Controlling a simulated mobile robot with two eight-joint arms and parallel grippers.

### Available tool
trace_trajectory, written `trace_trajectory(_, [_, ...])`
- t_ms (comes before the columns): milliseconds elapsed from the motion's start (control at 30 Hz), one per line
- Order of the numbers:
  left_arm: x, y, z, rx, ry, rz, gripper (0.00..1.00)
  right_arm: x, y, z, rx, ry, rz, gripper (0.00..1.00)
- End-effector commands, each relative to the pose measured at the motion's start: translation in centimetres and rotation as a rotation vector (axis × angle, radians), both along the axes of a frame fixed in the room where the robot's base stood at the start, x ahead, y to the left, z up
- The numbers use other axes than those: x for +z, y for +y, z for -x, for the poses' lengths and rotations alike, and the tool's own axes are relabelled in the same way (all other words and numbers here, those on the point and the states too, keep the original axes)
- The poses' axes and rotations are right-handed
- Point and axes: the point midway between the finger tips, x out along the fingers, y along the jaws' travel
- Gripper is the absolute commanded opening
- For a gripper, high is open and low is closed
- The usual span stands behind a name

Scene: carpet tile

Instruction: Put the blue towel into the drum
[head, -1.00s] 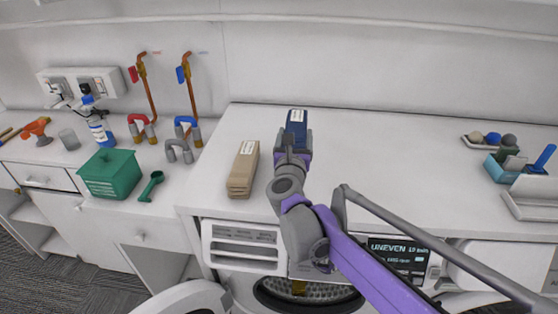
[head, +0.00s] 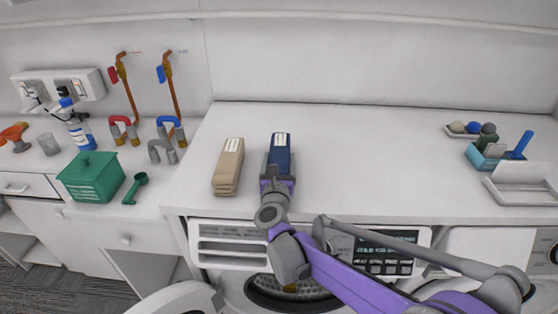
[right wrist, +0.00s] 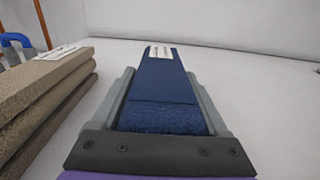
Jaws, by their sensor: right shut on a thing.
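The blue towel (head: 280,145) is folded, with a white label on its far end. It is at the top of the washer, right of the beige towel. My right gripper (head: 279,170) is shut on the blue towel; in the right wrist view the towel (right wrist: 160,85) lies between the two grey fingers (right wrist: 168,108). Whether the towel touches the counter top is hard to tell. The drum (head: 290,288) shows below the counter front, partly hidden by my right arm, with its round door (head: 180,300) swung open to the left. My left gripper is out of view.
A folded beige towel (head: 228,168) lies just left of the blue one. A green box (head: 90,178) and green scoop (head: 135,188) are further left. A blue caddy (head: 485,157) and white tray (head: 520,190) stand at the right. The counter's middle right is clear.

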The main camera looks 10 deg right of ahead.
Motion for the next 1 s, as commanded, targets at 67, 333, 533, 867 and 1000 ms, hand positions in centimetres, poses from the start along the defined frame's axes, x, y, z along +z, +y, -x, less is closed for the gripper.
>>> trace_trajectory(67, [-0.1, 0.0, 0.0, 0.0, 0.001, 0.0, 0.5, -0.1, 0.0, 0.0, 0.0, 0.0, 0.001, 0.0])
trace_trajectory(333, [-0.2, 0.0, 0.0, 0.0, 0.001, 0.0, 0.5, -0.3, 0.0, 0.0, 0.0, 0.0, 0.0, 1.0])
trace_trajectory(533, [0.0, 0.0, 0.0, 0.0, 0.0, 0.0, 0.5, 0.1, 0.0, 0.0, 0.0, 0.0, 0.0, 1.0])
trace_trajectory(867, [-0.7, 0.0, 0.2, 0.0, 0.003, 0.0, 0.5, -0.1, 1.7, 5.4, 0.004, 0.001, -0.001, 1.0])
trace_trajectory(1000, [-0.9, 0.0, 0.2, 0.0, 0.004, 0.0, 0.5, 0.0, 2.5, 8.2, 0.003, 0.0, -0.001, 1.0])
